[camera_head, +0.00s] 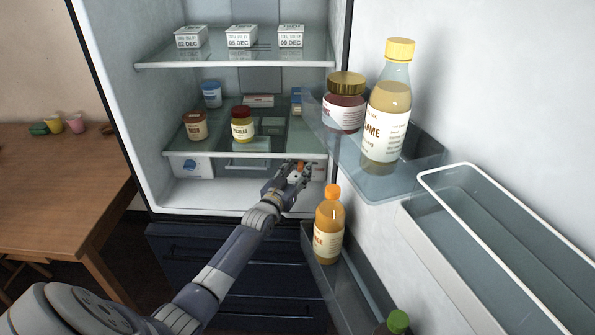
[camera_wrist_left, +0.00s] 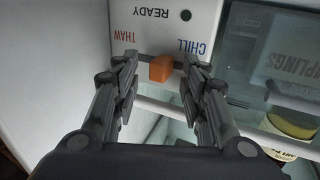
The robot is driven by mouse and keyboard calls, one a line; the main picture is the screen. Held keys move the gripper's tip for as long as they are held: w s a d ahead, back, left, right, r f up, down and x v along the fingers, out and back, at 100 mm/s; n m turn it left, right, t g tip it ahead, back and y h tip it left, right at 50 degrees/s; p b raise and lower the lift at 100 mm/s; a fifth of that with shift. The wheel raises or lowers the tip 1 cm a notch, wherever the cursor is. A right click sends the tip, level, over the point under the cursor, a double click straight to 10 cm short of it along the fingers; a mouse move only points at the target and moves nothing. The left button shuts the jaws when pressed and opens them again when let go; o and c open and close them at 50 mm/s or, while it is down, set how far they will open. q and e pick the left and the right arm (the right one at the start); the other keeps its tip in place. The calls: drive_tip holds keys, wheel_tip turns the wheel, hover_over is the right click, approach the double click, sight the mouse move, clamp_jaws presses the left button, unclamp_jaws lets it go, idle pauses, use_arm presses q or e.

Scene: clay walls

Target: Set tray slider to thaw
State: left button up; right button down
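The orange slider knob (camera_wrist_left: 161,68) sits on a white panel (camera_wrist_left: 160,30) in the left wrist view. The panel's lettering is upside down there: red THAW (camera_wrist_left: 123,36) at left, blue CHILL (camera_wrist_left: 192,47) at right, READY above with a dark round dot. The knob stands between the two labels, near the middle. My left gripper (camera_wrist_left: 159,63) is open, one finger on each side of the knob, with small visible gaps. The fingers partly hide the slot. In the head view, my left gripper (camera_head: 295,174) is at the fridge's lower right, by the orange knob (camera_head: 301,165). My right gripper is not in view.
The open fridge door at right holds bottles and a jar; an orange bottle (camera_head: 329,225) stands close to my left forearm. A glass shelf (camera_head: 215,147) with jars is just above the gripper. A clear drawer (camera_wrist_left: 285,60) lies beside the panel.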

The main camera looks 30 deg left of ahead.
use_arm(q)
clamp_jaws()
drive_tip(key=shift+w+d, duration=0.4)
drive_tip(key=shift+d, duration=0.35)
drive_tip(key=shift+w+d, duration=0.4)
drive_tip(key=shift+d, duration=0.3)
drive_tip(key=shift+c, duration=0.8)
unclamp_jaws()
drive_tip(key=shift+o, duration=0.8)
drive_tip(key=shift+w+d, duration=0.15)
